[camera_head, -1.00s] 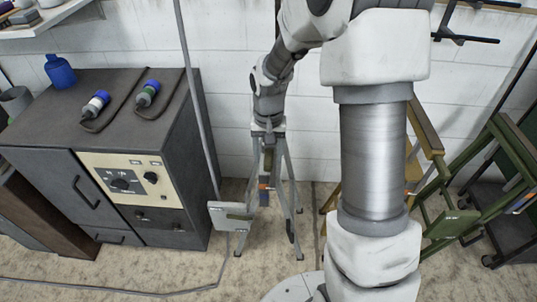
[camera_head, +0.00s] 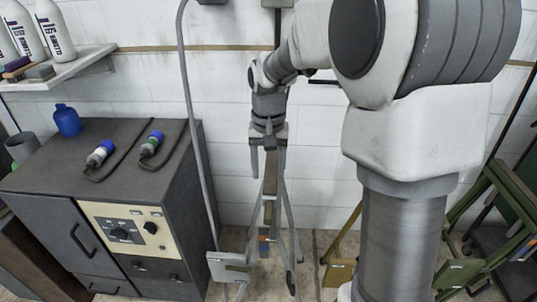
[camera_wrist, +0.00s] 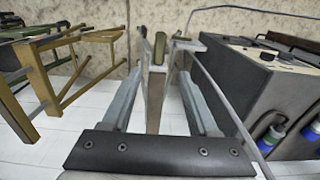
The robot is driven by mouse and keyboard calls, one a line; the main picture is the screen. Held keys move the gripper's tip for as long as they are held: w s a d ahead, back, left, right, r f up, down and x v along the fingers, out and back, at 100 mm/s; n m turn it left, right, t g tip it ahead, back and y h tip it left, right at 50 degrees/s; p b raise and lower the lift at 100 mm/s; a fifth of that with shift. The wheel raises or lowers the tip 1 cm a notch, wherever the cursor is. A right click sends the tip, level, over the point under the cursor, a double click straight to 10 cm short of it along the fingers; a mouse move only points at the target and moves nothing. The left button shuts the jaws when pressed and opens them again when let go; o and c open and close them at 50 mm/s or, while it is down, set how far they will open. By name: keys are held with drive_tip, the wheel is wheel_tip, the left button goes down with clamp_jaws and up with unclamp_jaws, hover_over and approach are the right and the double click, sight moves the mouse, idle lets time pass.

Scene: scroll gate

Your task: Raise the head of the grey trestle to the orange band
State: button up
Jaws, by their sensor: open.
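The grey trestle (camera_head: 291,236) stands on splayed legs beside the cabinet. Its long narrow olive-brown head (camera_head: 269,207) is seen nearly end-on. A small orange mark (camera_head: 264,238), with blue beside it, shows below the head. Whether it circles a post is too small to tell. A pale plate (camera_head: 229,266) sits at the trestle's lower left. My gripper (camera_head: 268,168) points down above the trestle, fingers apart. In the wrist view the open fingers (camera_wrist: 160,90) lie on either side of the trestle's upright part, with visible gaps. The olive end (camera_wrist: 157,53) shows between them, toward the tips.
A dark cabinet (camera_head: 165,240) stands close on the left, with two plugs and a blue bottle on top. A grey hose (camera_head: 192,130) runs between it and the trestle. Yellow (camera_wrist: 75,65) and green (camera_head: 497,235) trestle-like frames stand on the other side. A white wall is behind.

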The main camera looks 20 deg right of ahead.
wheel_tip(320, 180, up, 4)
drive_tip(key=shift+f, duration=0.25)
drive_tip(key=s+r+n+t+p, duration=0.1)
drive_tip(key=s+r, duration=0.3)
drive_tip(key=s, duration=0.6)
drive_tip(key=s+r+n+t+p, duration=0.1)
drive_tip(key=s+r+t, duration=0.3)
drive_tip(key=s, duration=0.6)
drive_tip(key=shift+s+n+t, duration=0.2)
drive_tip(key=shift+n+t, duration=0.1)
drive_tip(key=shift+n, duration=0.5)
drive_tip(key=shift+r, duration=0.1)
idle(0.4)
